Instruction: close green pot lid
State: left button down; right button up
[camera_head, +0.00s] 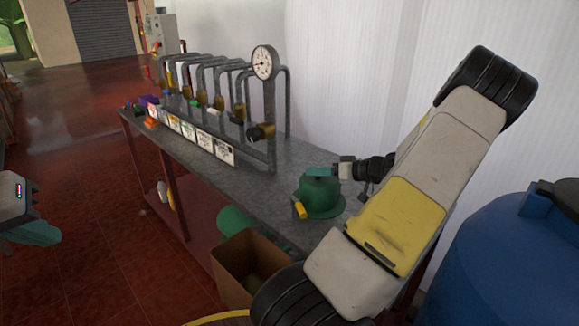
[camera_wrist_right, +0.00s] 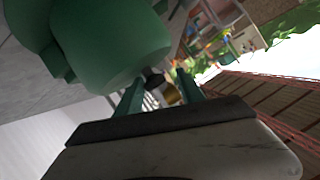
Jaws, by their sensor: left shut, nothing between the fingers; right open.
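The green pot (camera_head: 318,205) stands near the front end of the grey metal bench, with a wide flange at its base and a small yellow part (camera_head: 299,209) at its side. My right gripper (camera_head: 321,172) is at the top of the pot in the head view. In the right wrist view a large green body (camera_wrist_right: 112,45) fills the upper left, and a small dark piece (camera_wrist_right: 153,79) shows between the open fingers of this gripper (camera_wrist_right: 160,88). I cannot tell lid from pot. My left gripper (camera_head: 42,234) is shut and empty at the left edge, away from the bench.
The bench (camera_head: 262,200) carries a row of bent pipes with valves, a round gauge (camera_head: 265,62) and several label cards (camera_head: 189,130). A brown open box (camera_head: 250,258) stands on the floor beside it. A blue barrel (camera_head: 495,255) is at the right. The red floor at left is mostly clear.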

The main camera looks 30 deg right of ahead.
aim_at(334, 185)
jog(key=v, duration=0.5)
jog(key=shift+s+d+f, duration=0.1)
jog(key=shift+s+d, duration=0.1)
jog(key=shift+d, duration=0.05)
jog(key=shift+s+d+r, duration=0.25)
jog(key=shift+s+r, duration=0.15)
jog(key=shift+s, duration=0.15)
